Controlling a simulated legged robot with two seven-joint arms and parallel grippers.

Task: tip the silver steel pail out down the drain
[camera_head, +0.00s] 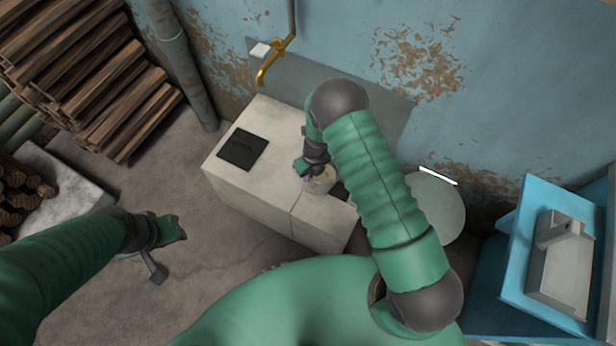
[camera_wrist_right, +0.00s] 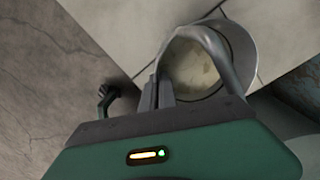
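My left gripper (camera_head: 168,250) is open and empty over the floor.
A brass tap (camera_head: 272,62) hangs on the wall behind the block. Stacked firewood (camera_head: 90,80) stands at the left. A pale round object (camera_head: 436,208) is right of my arm, with a blue stand (camera_head: 520,262) beyond.

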